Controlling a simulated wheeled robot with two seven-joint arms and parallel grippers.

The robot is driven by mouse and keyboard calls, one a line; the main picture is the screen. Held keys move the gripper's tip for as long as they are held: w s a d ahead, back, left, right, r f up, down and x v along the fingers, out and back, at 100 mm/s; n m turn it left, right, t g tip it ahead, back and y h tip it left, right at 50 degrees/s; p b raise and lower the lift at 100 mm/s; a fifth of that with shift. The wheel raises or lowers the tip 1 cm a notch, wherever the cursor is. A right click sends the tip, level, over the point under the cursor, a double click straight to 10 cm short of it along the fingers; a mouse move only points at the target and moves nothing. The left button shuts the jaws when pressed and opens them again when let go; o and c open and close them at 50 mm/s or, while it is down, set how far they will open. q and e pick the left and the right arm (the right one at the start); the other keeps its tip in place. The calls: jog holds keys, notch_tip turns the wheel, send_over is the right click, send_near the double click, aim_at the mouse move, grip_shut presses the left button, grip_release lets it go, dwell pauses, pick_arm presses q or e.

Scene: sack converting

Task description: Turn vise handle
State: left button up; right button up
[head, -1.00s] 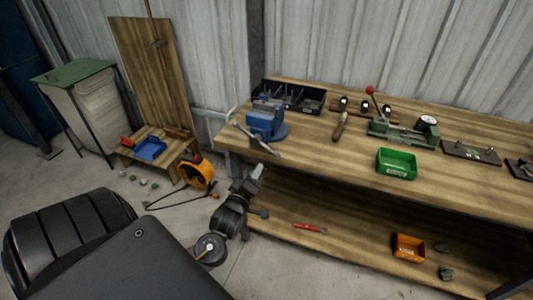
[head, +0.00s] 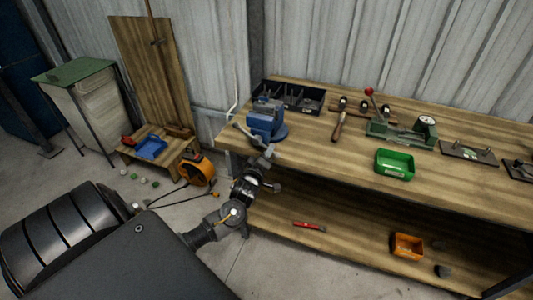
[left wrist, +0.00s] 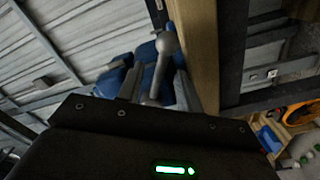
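The blue vise (head: 266,122) is mounted at the left end of the workbench. Its grey handle (head: 243,132) slants across the front of the vise, towards the bench's left edge. My left gripper (head: 268,152) is just in front of and below the vise, close to the handle's lower end. In the left wrist view the two fingers of the gripper (left wrist: 156,88) are apart. The handle's ball end (left wrist: 166,43) and bar show between and beyond them, with gaps at the sides. I cannot tell whether a finger touches the bar. My right gripper is not in view.
The wooden workbench (head: 320,145) carries a black divided bin (head: 300,98) behind the vise, a wooden-handled tool (head: 338,126) and a green tray (head: 394,163). A lower shelf (head: 350,235) holds a red tool (head: 309,226) and an orange bin (head: 407,246).

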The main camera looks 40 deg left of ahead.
pick_arm(q)
grip_shut()
jog(key=shift+f, duration=0.1)
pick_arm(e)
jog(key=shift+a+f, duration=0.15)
